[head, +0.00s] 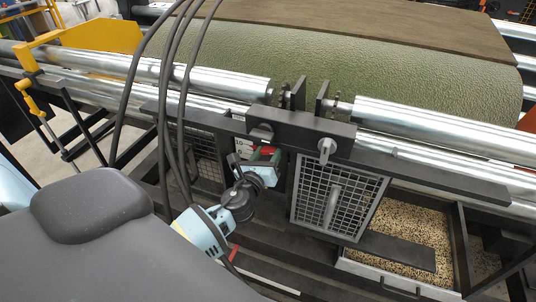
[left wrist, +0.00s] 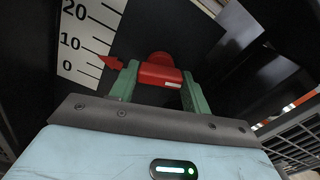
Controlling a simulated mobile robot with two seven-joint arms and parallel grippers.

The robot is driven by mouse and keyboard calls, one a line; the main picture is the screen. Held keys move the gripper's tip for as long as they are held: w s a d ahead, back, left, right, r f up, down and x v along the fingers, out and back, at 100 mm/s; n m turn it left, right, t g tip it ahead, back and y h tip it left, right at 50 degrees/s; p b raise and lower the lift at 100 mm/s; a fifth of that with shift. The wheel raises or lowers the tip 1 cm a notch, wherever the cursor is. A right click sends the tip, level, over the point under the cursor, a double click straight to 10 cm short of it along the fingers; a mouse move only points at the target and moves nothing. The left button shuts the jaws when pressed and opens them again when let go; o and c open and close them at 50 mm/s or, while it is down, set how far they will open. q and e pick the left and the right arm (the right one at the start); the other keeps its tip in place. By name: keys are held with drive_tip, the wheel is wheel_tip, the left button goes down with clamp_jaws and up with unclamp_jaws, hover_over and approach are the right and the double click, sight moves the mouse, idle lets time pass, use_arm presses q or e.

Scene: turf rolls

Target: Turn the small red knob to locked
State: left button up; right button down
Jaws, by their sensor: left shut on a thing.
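The small red knob (left wrist: 160,74) sits between the green fingers of my left gripper (left wrist: 158,84) in the left wrist view, one finger on each side of it. The gripper is shut on it. A small pale label shows on the knob's near face. In the head view my left gripper (head: 262,158) reaches under the dark crossbar, and a bit of red shows between its fingers. A white scale (left wrist: 88,38) marked 0, 10 and 20 stands left of the knob, with a red pointer (left wrist: 110,62) beside it. No locked marking is readable. My right gripper is not in view.
A dark crossbar (head: 300,135) with a lever and shiny rollers (head: 430,128) lies above the gripper. A mesh guard (head: 335,198) stands close on its right. A tray of granules (head: 400,230) is farther right. Black cables hang in front at the left.

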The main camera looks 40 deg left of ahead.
use_arm(q)
drive_tip(key=n, duration=0.3)
drive_tip(key=shift+n, duration=0.4)
drive_tip(key=n+b, duration=0.1)
drive_tip(key=n, duration=0.2)
drive_tip(key=shift+n, duration=0.3)
drive_tip(key=n, duration=0.3)
drive_tip(key=shift+n, duration=1.9)
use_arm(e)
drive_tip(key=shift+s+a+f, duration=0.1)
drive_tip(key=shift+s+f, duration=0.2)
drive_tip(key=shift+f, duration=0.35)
use_arm(q)
drive_tip(key=shift+n, duration=0.3)
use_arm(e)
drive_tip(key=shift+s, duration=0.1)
use_arm(q)
drive_tip(key=o, duration=1)
drive_tip(key=shift+c, duration=0.2)
